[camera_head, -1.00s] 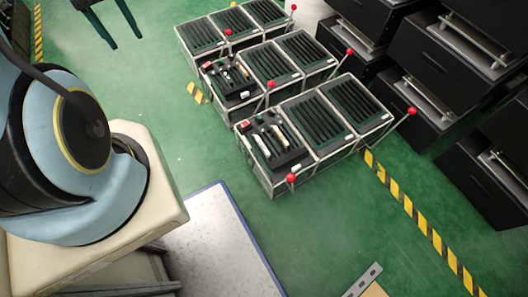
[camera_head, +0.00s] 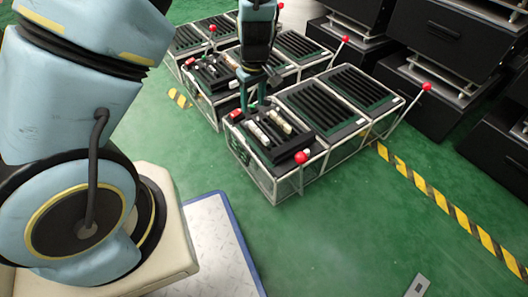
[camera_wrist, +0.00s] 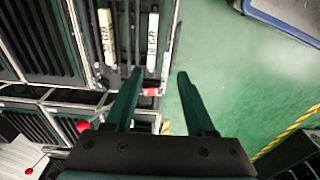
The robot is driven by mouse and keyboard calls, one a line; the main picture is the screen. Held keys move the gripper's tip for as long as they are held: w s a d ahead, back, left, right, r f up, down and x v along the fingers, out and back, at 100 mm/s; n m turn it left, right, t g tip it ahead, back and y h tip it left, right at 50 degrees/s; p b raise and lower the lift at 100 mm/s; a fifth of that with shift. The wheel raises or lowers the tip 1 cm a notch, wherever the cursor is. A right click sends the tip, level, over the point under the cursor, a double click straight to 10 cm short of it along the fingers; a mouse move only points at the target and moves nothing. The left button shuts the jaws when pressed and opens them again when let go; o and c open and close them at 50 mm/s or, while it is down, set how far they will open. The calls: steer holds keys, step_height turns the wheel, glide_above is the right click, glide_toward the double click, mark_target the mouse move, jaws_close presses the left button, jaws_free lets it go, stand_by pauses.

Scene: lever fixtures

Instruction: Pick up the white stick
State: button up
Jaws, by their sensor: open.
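Two pale sticks lie side by side in the dark near tray compartment. The whiter stick (camera_head: 258,133) also shows at the upper middle of the wrist view (camera_wrist: 152,42). The creamier stick (camera_head: 280,122) lies beside it and shows to its left in the wrist view (camera_wrist: 106,36). Both have dark lettering in the wrist view. My gripper (camera_head: 252,105) points down over the back edge of that compartment. In the wrist view its two dark green fingers (camera_wrist: 160,74) are spread, with nothing held. The whiter stick lies beyond the left fingertip.
A small red block (camera_head: 237,114) sits at the compartment's edge, close to the fingers in the wrist view (camera_wrist: 150,91). Red-knobbed levers (camera_head: 301,158) stand along the metal-framed crates (camera_head: 345,145). Black cabinets (camera_head: 440,40) stand at the right.

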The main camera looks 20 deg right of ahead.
steer(key=f, duration=0.1)
steer(key=d+f, duration=0.1)
steer(key=s+d+f+b, duration=0.1)
steer(key=shift+s+f, duration=0.1)
steer(key=shift+f, duration=0.3)
steer(key=b, duration=0.2)
glide_above(258, 131)
steer(key=s, duration=0.1)
step_height(258, 131, down, 5)
steer(key=shift+d+r, duration=0.15)
steer(key=shift+r, duration=0.05)
steer(key=f+b, duration=0.2)
steer(key=w+f+b, duration=0.1)
steer(key=f+b, duration=0.1)
steer(key=f, duration=0.1)
steer(key=shift+w+f, duration=0.1)
steer(key=shift+f, duration=0.2)
steer(key=shift+r, duration=0.1)
steer(key=shift+c, duration=0.2)
jaws_close()
